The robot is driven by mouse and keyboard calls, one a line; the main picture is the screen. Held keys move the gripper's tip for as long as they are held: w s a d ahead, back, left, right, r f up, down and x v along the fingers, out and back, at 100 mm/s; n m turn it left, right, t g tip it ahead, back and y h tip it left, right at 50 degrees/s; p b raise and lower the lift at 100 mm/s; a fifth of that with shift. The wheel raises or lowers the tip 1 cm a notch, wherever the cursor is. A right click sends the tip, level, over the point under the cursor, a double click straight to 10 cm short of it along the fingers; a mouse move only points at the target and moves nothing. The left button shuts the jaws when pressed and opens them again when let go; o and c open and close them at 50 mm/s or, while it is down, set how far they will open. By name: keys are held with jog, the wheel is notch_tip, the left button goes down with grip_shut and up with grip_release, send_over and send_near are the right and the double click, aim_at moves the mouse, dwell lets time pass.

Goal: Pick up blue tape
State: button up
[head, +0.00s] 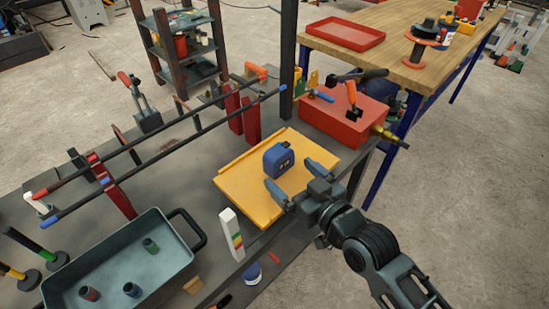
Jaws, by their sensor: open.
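The blue tape (279,159) is a blue, boxy tape measure with a dark label. It stands on a yellow tray (240,189) on the grey bench. My gripper (295,180) reaches in from the lower right, its two dark fingers open and spread apart. The fingertips are on the near side of the blue tape, over or at the tray. The space between the fingers is empty. I cannot tell how high they are above the tray.
A red box (345,112) with tools on it stands just beyond the tray. A grey tray (115,283) holds small cylinders. Long dark bars (165,150) on red supports cross the bench.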

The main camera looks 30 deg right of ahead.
aim_at(284, 166)
jog(key=x, duration=0.3)
jog(key=p+x, duration=0.1)
jog(key=x, duration=0.2)
jog(key=shift+w+d, duration=0.2)
jog(key=shift+w, duration=0.05)
jog(key=shift+c, duration=0.2)
jog(key=shift+r, duration=0.1)
jog(key=c, duration=1.1)
